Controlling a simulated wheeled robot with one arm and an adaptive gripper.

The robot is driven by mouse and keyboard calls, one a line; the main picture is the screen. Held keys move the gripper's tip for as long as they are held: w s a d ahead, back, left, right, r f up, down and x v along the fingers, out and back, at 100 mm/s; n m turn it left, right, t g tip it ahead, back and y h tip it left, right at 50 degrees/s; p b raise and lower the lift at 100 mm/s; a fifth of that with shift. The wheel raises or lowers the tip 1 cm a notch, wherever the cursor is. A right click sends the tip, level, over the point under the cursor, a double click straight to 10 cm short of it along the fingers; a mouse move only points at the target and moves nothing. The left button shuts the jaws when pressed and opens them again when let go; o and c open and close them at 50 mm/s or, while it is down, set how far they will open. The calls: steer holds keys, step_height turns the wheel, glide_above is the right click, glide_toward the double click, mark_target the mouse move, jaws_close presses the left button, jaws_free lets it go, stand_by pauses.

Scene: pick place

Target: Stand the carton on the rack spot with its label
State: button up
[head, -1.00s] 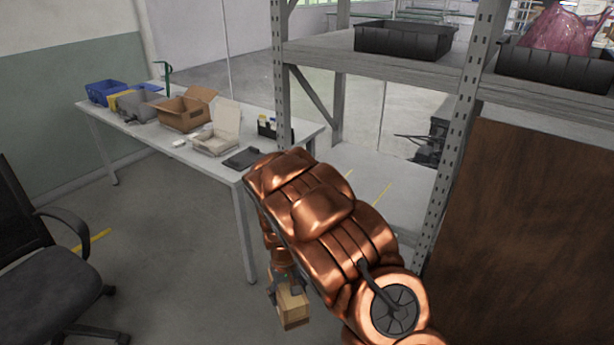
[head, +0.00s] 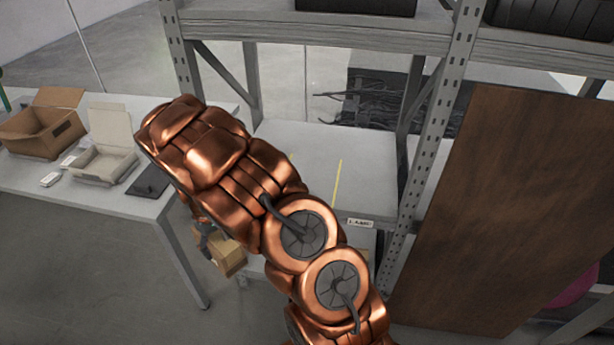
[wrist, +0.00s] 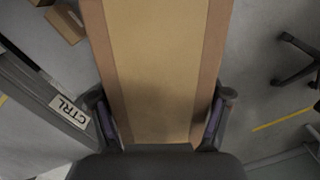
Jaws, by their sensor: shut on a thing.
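My gripper (head: 207,240) is shut on a light brown carton (head: 230,257), low in the head view between the table and the rack; my copper arm hides part of it. In the wrist view the carton (wrist: 155,70) fills the middle, with a finger on each side. The rack's shelf (head: 300,150) is grey, with a yellow line (head: 337,185) across it. A small white label (head: 360,223) is on its front edge, its text too small to read surely.
A white table (head: 95,200) at left holds an open brown box (head: 42,135), a pale open box (head: 103,150) and a dark flat item (head: 150,181). A rack post (head: 435,130) and a brown board (head: 490,210) stand at right. The shelf's visible part is mostly clear.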

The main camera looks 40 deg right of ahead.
steer(key=d+r+n+b, duration=0.3)
steer(key=d+b, duration=0.1)
steer(key=d, duration=1.2)
steer(key=s+d+r+n+b, duration=0.2)
steer(key=s+d, duration=0.3)
steer(key=d, duration=0.4)
steer(key=s+d+r+n+b, duration=0.1)
steer(key=s+d+r+b, duration=0.3)
steer(key=d, duration=0.6)
steer(key=w+d+f+p, duration=0.1)
steer(key=w+d+p, duration=0.1)
steer(key=w, duration=0.4)
steer(key=w+d+f+p, duration=0.1)
steer(key=w+d+p, duration=0.1)
steer(key=w, duration=0.5)
steer(key=shift+w+d+f+h, duration=0.25)
steer(key=shift+d+f+h, duration=0.15)
steer(key=shift+d, duration=0.25)
steer(key=shift+f+p, duration=0.45)
steer(key=shift+f, duration=1.25)
steer(key=shift+f, duration=0.1)
steer(key=o, duration=1.5)
